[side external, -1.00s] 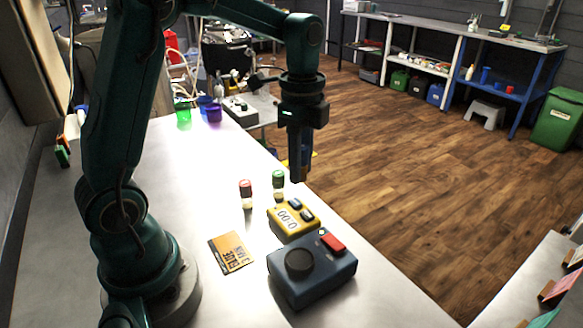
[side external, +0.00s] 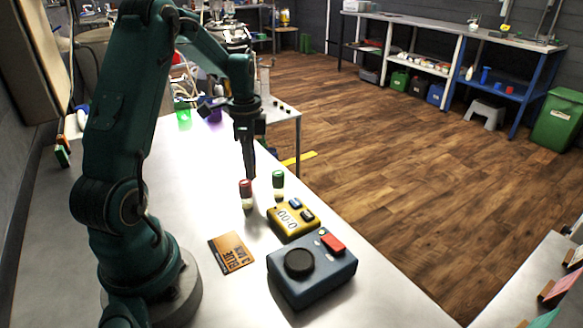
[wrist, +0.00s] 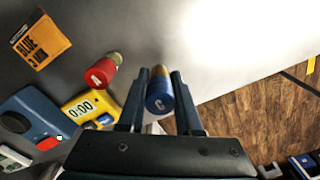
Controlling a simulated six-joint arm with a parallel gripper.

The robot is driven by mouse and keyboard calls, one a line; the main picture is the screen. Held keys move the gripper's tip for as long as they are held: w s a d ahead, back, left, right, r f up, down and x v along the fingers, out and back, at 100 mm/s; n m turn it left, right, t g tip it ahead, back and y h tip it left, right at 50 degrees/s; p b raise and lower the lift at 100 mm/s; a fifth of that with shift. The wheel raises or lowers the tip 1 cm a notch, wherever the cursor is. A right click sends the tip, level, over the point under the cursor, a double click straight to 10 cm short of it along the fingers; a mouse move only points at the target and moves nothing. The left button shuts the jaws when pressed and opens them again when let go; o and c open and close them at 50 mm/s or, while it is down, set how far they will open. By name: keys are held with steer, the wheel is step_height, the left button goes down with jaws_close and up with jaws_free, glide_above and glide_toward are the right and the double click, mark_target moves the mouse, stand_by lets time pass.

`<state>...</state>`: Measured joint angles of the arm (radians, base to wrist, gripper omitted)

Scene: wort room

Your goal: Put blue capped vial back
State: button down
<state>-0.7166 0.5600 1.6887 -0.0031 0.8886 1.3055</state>
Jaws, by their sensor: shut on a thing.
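The blue capped vial (wrist: 160,92) is between the two fingers of my gripper (wrist: 158,76) in the wrist view, its blue cap marked C facing the camera. My gripper is shut on it. In the side view my gripper (side external: 249,173) points down over the table, just behind the red capped vial, and the blue capped vial cannot be made out there. The red capped vial (side external: 246,194) and the green capped vial (side external: 278,184) stand upright on the table. The red one also shows left of my fingers in the wrist view (wrist: 102,72).
A yellow timer (side external: 292,219) reading 0:00 and a blue device with a black knob (side external: 312,275) stand nearer the side camera. An orange card (side external: 231,253) reading BLUE 3 MIN lies left of them. A green cup (side external: 183,115) and a purple cup (side external: 214,114) stand farther back.

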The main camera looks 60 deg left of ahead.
steer(key=shift+f, duration=1.45)
steer(key=shift+f, duration=0.15)
steer(key=c, duration=0.6)
jaws_free()
